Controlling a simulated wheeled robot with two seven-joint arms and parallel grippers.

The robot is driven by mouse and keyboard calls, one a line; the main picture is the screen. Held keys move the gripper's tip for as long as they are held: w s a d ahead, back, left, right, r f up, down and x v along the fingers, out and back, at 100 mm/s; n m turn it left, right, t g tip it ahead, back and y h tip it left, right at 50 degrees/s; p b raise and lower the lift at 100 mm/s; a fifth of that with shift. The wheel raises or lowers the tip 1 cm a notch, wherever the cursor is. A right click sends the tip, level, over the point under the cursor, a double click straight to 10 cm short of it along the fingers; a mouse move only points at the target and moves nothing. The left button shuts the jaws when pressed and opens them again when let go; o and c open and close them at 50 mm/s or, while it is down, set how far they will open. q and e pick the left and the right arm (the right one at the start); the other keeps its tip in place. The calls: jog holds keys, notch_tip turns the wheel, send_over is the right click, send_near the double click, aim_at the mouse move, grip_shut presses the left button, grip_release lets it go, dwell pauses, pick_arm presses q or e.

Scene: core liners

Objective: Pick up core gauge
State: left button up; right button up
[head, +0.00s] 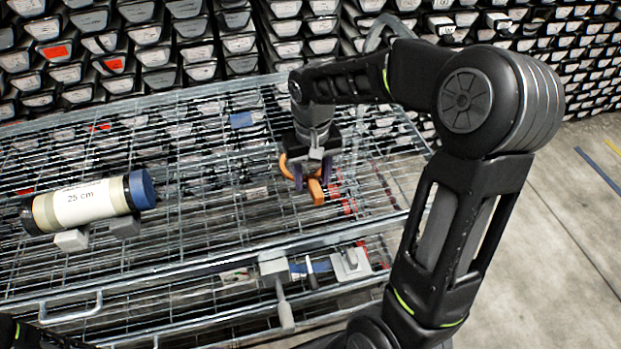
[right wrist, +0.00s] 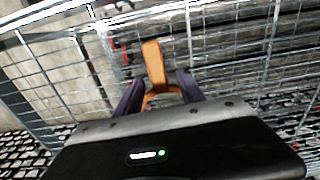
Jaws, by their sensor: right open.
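The orange object, which I take to be the core gauge (head: 316,192), is at the right part of the wire-mesh rack top. It has a curved part and a straight bar. My right gripper (head: 311,184) is over it, pointing down, with its purple-grey fingers open on either side of it. In the right wrist view the orange bar (right wrist: 154,64) stands out between and beyond the two spread fingers (right wrist: 160,88). I cannot tell whether the fingers touch it. My left gripper is not in view.
A core liner tube (head: 83,202) marked "25 cm" with a blue cap lies on grey supports at the left of the wire rack (head: 190,225). Shelves of labelled trays (head: 150,55) fill the back. Floor is clear at the right.

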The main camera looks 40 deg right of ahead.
grip_shut()
dwell(0.4)
